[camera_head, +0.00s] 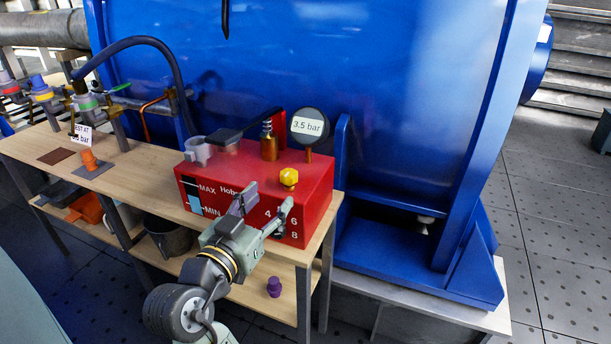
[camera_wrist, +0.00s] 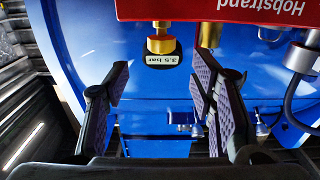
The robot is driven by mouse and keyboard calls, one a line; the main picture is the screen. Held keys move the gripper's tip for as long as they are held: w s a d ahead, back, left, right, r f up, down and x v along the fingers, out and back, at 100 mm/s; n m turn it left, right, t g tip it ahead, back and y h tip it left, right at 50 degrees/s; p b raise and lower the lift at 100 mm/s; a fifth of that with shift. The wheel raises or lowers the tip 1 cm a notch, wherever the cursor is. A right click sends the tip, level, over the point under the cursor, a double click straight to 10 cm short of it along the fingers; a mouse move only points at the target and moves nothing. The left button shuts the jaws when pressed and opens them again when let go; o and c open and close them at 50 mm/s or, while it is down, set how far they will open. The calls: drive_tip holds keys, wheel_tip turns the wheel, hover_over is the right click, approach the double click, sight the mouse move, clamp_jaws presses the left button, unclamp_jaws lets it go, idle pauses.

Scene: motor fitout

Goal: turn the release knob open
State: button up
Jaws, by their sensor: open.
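The release knob appears to be the yellow faceted knob (camera_head: 289,177) on top of the red pump box (camera_head: 322,184), near its front edge. My gripper (camera_head: 267,200) is in front of the box, just below and left of the knob in the head view. Its two fingers are spread and hold nothing. In the wrist view, which is upside down, a gold knob (camera_wrist: 161,42) sits between the lines of the open fingers (camera_wrist: 161,76), beyond their tips. The red box (camera_wrist: 240,10) fills the top edge there. I see no contact with the knob.
A round gauge marked 3.5 bar (camera_head: 308,126), a brass fitting (camera_head: 268,141) and a black lever (camera_head: 228,136) stand behind the knob. A large blue housing (camera_head: 370,60) rises behind. A purple piece (camera_head: 274,287) lies on the lower shelf. The wooden bench (camera_head: 150,168) holds fittings at left.

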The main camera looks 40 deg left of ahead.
sight(285, 179)
drive_tip(key=p+x, duration=0.2)
drive_tip(key=x, duration=0.8)
drive_tip(key=shift+a, duration=0.15)
drive_tip(key=shift+c, duration=0.2)
drive_tip(key=c, duration=1.1)
drive_tip(key=shift+c, duration=0.2)
